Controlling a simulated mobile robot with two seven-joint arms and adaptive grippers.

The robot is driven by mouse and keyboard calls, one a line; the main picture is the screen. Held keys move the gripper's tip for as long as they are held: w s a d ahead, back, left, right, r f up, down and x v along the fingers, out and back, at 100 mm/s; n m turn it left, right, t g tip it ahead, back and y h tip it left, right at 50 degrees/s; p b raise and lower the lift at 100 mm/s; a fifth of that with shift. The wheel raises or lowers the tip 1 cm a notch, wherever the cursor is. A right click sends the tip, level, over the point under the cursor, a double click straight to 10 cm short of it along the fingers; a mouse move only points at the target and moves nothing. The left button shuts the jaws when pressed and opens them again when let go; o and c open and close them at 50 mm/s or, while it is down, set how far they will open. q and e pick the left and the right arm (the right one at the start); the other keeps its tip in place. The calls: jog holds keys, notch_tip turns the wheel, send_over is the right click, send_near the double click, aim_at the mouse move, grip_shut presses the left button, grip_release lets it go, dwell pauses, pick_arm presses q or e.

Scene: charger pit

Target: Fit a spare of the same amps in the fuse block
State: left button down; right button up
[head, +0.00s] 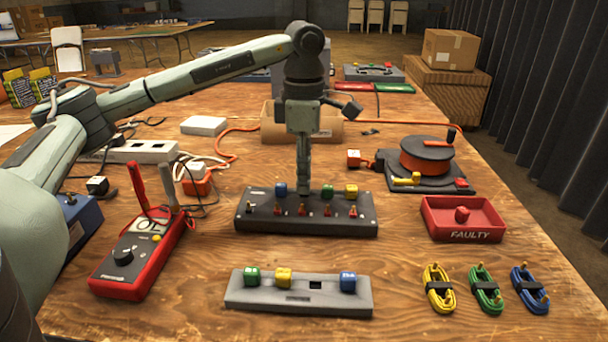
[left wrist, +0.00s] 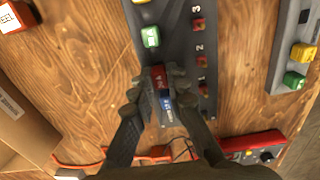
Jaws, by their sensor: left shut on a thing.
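The dark fuse block (head: 260,222) lies mid-table with a blue fuse (head: 281,189), a green fuse (head: 327,193) and a yellow fuse (head: 351,191) standing in it. My left gripper (head: 303,186) points down at the block between blue and green. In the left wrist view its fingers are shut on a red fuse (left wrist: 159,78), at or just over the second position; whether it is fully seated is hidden. The grey spare rack (head: 298,298) holds green, yellow and blue spares, with one empty slot (head: 315,285). Another red fuse (head: 462,214) lies in the red FAULTY tray (head: 462,235). My right gripper is out of view.
A red multimeter (head: 138,254) with probes stands at the left. Coiled yellow, green and blue leads (head: 486,291) lie at front right. An orange cable reel (head: 427,158) and an open cardboard box (head: 335,128) are behind. Bare wood separates block and rack.

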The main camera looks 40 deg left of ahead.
pick_arm(q)
jog(key=shift+f+b, duration=0.45)
jog(key=shift+f, duration=0.25)
dwell(1.1)
jog(key=c, duration=1.1)
grip_release()
jog(key=shift+r, duration=0.15)
jog(key=shift+r+p, duration=2.7)
jog(key=shift+r, duration=0.9)
